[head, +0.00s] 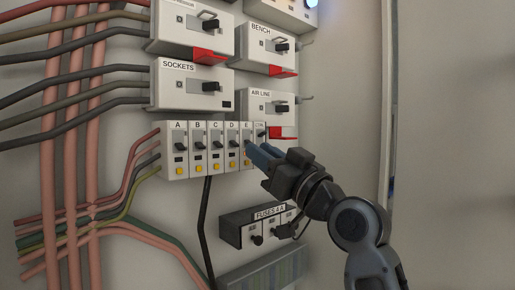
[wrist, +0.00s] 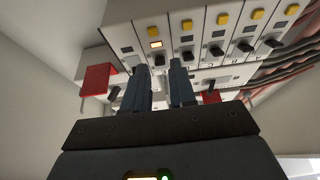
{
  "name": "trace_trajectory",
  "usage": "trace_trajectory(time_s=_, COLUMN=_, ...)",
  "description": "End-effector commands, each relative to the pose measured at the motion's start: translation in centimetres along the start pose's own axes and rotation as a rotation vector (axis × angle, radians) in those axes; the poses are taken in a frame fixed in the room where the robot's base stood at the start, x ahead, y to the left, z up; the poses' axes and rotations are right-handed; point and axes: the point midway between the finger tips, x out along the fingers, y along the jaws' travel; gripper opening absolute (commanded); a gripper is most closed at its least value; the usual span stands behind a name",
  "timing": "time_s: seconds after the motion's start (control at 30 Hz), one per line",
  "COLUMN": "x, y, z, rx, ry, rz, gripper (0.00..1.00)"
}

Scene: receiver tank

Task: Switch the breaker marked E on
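The breaker marked E (head: 247,129) is in the row of white breakers, between D and CTRL. Its dark lever is partly hidden by my gripper in the head view. My gripper (head: 252,150) is in front of E from the lower right. In the wrist view my gripper (wrist: 157,72) has its two fingers apart, with that lever in line with the gap. I cannot tell whether they touch it.
Breakers A (head: 178,129) to D (head: 231,128) stand close on the left, with plain yellow buttons. The AIR LINE box (head: 262,98) with a red tag (head: 284,132) is just above. The FUSES box (head: 240,232) is below. Cables run at left.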

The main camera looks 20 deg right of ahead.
Motion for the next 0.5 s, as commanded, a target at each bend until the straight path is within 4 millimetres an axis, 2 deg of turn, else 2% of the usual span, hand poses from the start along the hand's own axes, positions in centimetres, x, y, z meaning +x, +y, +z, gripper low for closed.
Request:
trace_trajectory(time_s=0.2, x=1.7, y=0.0, z=0.0, rx=-0.001, ry=-0.001, rz=0.001, gripper=0.26)
trace_trajectory(time_s=0.5, x=1.9, y=0.0, z=0.1, rx=0.0, ry=-0.001, rz=0.001, gripper=0.24)
